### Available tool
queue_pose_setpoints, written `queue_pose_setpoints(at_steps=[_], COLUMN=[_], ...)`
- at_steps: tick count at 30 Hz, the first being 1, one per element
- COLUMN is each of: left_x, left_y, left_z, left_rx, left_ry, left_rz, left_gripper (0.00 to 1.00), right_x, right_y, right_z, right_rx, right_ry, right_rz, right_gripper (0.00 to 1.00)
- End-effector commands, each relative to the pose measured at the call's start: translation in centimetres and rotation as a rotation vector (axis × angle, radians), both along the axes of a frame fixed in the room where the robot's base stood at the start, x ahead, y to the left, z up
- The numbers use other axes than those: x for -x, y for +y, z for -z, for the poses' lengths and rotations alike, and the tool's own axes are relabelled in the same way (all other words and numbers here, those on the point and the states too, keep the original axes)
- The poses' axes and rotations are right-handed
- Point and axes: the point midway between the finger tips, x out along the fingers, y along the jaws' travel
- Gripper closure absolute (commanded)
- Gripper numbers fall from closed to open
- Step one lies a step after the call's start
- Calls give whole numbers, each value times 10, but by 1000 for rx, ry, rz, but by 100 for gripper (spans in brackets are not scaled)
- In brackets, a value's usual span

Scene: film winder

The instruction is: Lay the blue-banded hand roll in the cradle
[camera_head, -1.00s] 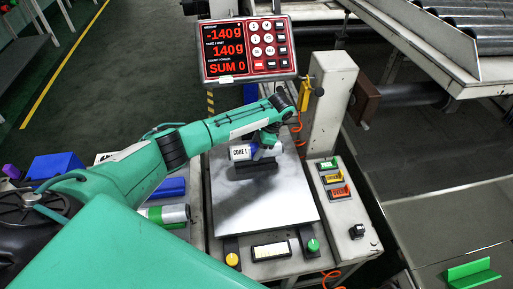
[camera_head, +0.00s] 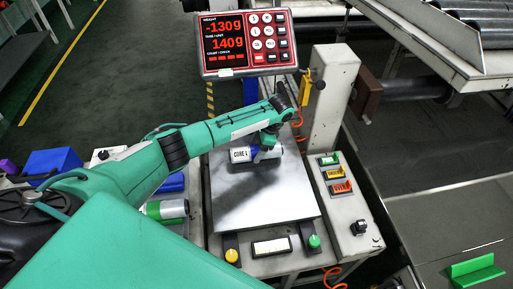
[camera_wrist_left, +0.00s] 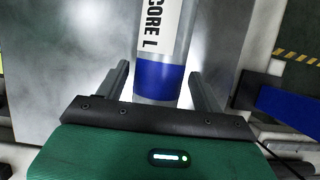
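The blue-banded hand roll (camera_head: 242,155), white with a "CORE L" label, lies across the dark cradle on the steel scale plate (camera_head: 262,205). The cradle is mostly hidden under the roll and its shadow, so I cannot tell how fully the roll is seated. My left gripper (camera_head: 264,152) is over the roll. In the left wrist view, its fingers (camera_wrist_left: 160,85) stand on either side of the roll's blue end band (camera_wrist_left: 158,82), with narrow gaps showing, so it looks open around the roll. My right gripper is not in view.
A red scale display (camera_head: 247,44) reads -130 g above 140 g. Another roll with a green band (camera_head: 165,210) lies left of the plate. A grey post (camera_head: 331,95) and a button panel (camera_head: 335,175) stand right of it. A green angled piece (camera_head: 474,270) sits lower right.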

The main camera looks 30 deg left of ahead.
Motion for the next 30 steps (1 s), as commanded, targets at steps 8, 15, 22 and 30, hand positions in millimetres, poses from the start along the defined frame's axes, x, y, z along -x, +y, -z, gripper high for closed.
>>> queue_pose_setpoints(at_steps=[8, 15, 22, 30], left_x=[0, -4, -17, -28], left_y=[0, -6, -22, -37], left_z=[1, -16, -64, -114], left_rx=[0, 1, 1, -1], left_ry=[1, -2, -3, -1], left_rz=[0, 1, 1, 0], left_gripper=[21, 21, 21, 21], right_x=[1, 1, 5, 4], right_y=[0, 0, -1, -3], right_z=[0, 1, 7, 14], right_rx=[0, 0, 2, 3], right_ry=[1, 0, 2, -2], right_rz=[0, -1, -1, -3], right_gripper=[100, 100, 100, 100])
